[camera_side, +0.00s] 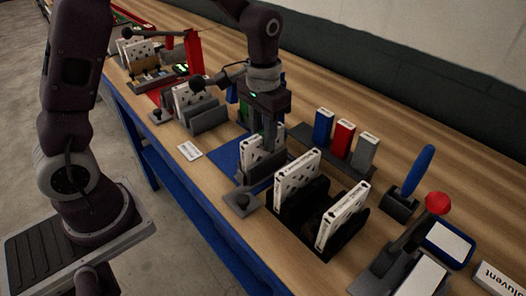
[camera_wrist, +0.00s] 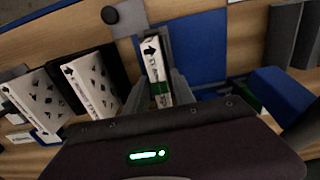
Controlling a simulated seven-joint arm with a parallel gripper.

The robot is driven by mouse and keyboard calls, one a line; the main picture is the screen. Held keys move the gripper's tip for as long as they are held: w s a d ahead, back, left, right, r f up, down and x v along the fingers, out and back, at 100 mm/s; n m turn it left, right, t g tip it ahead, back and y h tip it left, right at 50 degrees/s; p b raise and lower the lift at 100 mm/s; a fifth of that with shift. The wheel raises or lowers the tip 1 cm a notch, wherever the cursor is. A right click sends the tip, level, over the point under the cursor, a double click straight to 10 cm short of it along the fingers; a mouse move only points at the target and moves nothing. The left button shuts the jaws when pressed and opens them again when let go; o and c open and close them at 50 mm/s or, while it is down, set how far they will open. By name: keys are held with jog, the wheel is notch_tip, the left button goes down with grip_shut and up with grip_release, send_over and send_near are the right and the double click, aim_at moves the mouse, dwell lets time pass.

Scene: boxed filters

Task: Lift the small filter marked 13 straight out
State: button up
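A white filter with a black arrow (camera_wrist: 154,56) stands upright between the two fingers of my gripper (camera_wrist: 162,92) in the wrist view. Its number is too small to read. In the side view my gripper (camera_side: 264,140) points down over this filter (camera_side: 249,152), which stands in a grey holder (camera_side: 255,175) on a blue mat. The fingers straddle the filter near its upper part; I cannot tell whether they press on it. Two larger white filters (camera_side: 297,176) and (camera_side: 342,215) stand in a black rack (camera_side: 317,196) beside it; they also show in the wrist view (camera_wrist: 90,84).
A blue-handled tool (camera_side: 420,170) and a red-knobbed lever (camera_side: 437,204) stand at the right. Grey holders with white filters (camera_side: 190,97) stand at the left. A white card (camera_side: 189,151) lies near the front edge.

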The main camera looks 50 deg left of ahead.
grip_shut()
dwell(1.2)
